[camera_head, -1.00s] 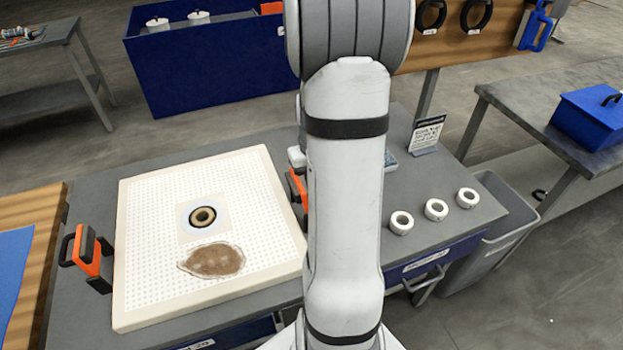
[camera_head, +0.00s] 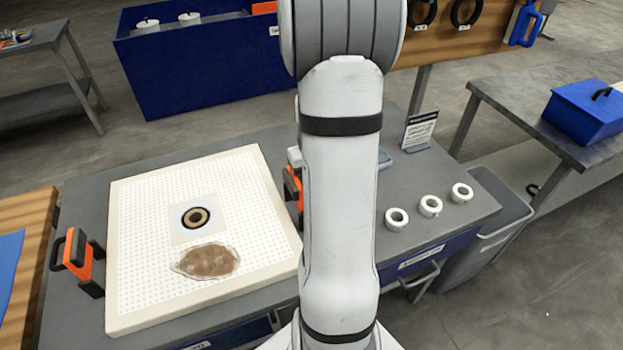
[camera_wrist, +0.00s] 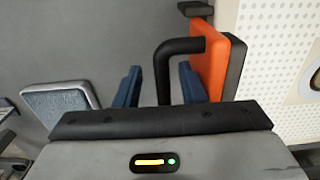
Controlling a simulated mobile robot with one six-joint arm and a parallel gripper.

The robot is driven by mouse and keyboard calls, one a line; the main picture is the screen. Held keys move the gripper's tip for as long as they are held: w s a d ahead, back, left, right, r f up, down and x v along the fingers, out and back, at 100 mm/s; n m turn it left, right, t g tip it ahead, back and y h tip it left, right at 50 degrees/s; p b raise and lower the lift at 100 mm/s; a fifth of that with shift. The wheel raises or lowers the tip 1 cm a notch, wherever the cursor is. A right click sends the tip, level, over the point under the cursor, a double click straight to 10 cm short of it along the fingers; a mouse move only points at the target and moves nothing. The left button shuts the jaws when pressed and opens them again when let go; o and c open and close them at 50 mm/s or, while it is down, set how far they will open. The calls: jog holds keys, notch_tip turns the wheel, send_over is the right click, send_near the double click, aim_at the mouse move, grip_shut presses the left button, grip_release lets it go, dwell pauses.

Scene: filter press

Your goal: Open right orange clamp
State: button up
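The right orange clamp (camera_head: 293,188) stands at the right edge of the white perforated filter plate (camera_head: 128,230), partly hidden behind my arm in the head view. In the wrist view the clamp (camera_wrist: 208,66) shows its orange body and a black bent handle (camera_wrist: 163,72). My gripper (camera_wrist: 160,76) is open, with its two blue fingers on either side of the handle's straight leg. Gaps show between the handle and both fingers. My gripper is hidden in the head view. A left orange clamp (camera_head: 79,261) with a black handle stands at the plate's left edge.
A black ring (camera_head: 196,218) and a brown stain (camera_head: 207,261) are on the plate. Three white rings (camera_head: 431,206) and a small sign (camera_head: 420,130) stand on the grey table to the right. A grey bin (camera_head: 490,225) stands beside the table.

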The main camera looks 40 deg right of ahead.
jog(key=shift+r, duration=0.15)
notch_tip(320, 180, up, 8)
jog(key=p, duration=0.6)
dwell(0.4)
